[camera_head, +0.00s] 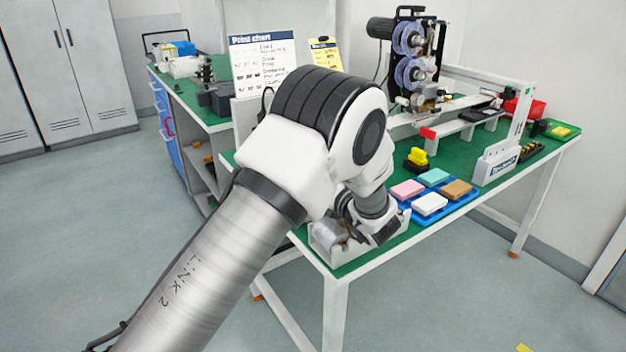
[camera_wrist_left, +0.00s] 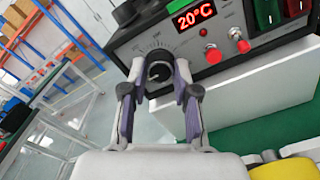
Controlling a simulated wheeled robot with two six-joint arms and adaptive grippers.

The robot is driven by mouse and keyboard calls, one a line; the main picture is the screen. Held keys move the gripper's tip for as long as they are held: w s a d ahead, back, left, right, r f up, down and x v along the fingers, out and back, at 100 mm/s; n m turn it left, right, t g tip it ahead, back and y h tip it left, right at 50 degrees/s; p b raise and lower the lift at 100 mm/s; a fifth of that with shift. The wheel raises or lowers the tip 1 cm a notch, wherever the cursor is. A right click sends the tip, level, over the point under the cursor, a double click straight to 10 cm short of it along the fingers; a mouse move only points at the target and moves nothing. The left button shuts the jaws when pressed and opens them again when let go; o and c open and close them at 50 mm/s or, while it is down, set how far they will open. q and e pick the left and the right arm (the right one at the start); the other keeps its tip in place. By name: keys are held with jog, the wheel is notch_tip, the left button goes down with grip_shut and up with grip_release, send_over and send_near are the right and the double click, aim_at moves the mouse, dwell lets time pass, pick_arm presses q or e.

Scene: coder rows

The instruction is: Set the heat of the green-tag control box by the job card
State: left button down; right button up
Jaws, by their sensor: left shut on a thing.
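In the left wrist view, a dark control box (camera_wrist_left: 222,57) fills the upper right. In the head view my left arm covers the front left of the bench, and the box's front and the fingertips are hidden there. A yellow card (camera_head: 325,55) stands behind my arm; its writing is too small to read. My right gripper is not in view.
A white print chart (camera_head: 262,62) stands left of the yellow card. On the green bench are a blue tray (camera_head: 458,205) with coloured pads, a yellow-topped stamp (camera_head: 417,158) and a reel machine (camera_head: 411,62).

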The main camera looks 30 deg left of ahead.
pick_arm(q)
jog(key=shift+r+m+p, duration=0.15)
jog(key=shift+m+p, duration=1.45)
jog(key=shift+m, duration=6.1)
jog(key=c, duration=0.9)
grip_release()
jog(key=shift+o, duration=0.2)
jog(key=v, duration=0.7)
jog(key=shift+d, duration=0.25)
jog(key=shift+s, duration=0.1)
